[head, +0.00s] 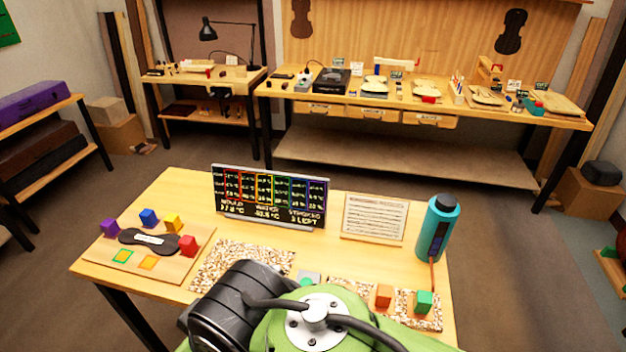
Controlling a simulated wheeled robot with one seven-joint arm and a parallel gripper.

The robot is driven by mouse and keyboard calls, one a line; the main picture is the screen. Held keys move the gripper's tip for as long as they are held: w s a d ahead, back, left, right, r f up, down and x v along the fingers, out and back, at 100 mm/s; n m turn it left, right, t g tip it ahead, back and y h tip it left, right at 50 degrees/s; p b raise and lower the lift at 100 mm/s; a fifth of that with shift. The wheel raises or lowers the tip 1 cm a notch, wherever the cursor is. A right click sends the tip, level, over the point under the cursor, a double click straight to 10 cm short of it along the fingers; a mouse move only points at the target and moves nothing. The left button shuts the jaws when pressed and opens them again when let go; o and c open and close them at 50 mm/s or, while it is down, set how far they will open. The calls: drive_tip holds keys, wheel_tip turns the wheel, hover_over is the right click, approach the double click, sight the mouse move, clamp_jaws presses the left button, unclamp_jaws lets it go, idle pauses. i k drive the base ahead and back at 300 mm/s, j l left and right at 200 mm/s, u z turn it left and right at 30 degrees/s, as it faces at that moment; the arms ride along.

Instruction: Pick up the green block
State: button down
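The green block (423,303) sits at the near right of the wooden table (372,265), on the right-hand speckled mat (433,323). An orange block (383,297) sits just to its left. Parts of my own arm fill the bottom middle and cover the table's near edge. My gripper is not in view, so I cannot see where it is or whether it is open.
A blue bottle (436,228) stands behind the green block. A display panel (270,198) and a sheet of lined paper (374,219) are behind. A board (188,261) at left holds purple, blue, yellow and red blocks around a dark piece. A larger speckled mat (240,262) lies mid-table.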

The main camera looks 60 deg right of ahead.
sight(423, 303)
drive_tip(key=z, duration=1.7)
